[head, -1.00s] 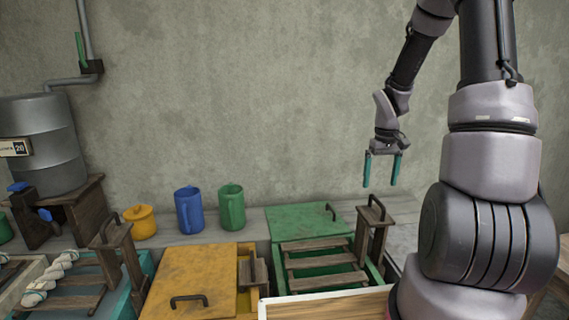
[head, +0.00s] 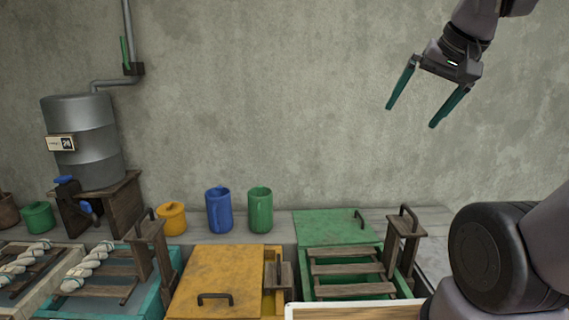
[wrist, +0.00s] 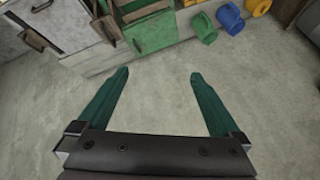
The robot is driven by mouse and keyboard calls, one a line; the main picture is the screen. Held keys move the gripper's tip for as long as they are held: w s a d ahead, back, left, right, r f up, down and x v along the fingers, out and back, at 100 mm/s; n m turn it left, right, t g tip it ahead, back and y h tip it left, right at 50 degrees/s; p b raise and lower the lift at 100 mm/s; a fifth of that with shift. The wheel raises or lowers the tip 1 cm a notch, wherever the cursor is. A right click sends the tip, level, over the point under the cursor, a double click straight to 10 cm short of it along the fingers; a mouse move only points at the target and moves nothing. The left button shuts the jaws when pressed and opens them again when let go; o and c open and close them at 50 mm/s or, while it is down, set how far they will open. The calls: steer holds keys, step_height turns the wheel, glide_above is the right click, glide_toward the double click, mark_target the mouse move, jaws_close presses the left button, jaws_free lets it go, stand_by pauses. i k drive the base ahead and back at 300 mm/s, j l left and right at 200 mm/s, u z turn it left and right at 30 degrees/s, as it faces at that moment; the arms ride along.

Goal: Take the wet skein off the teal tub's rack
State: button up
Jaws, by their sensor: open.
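The teal tub (head: 152,296) stands at the lower left of the head view, with a slatted wooden rack (head: 110,290) over it. A pale twisted skein (head: 88,264) lies on the left part of that rack. A similar skein (head: 22,264) lies on the tub to its left. My gripper (head: 413,116) is open and empty, high in front of the wall at the upper right, well away from the teal tub. The wrist view shows its two teal fingers (wrist: 168,76) apart with nothing between them; the teal tub does not show there.
A yellow tub with a lid (head: 222,272) and a green tub with a rack (head: 345,291) stand to the right of the teal tub. A wooden post with a handle (head: 150,243) rises at the teal tub's right. Blue (head: 219,211) and green jugs (head: 260,212) stand behind on the ledge.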

mark_target(75, 276)
steer(key=u, duration=1.75)
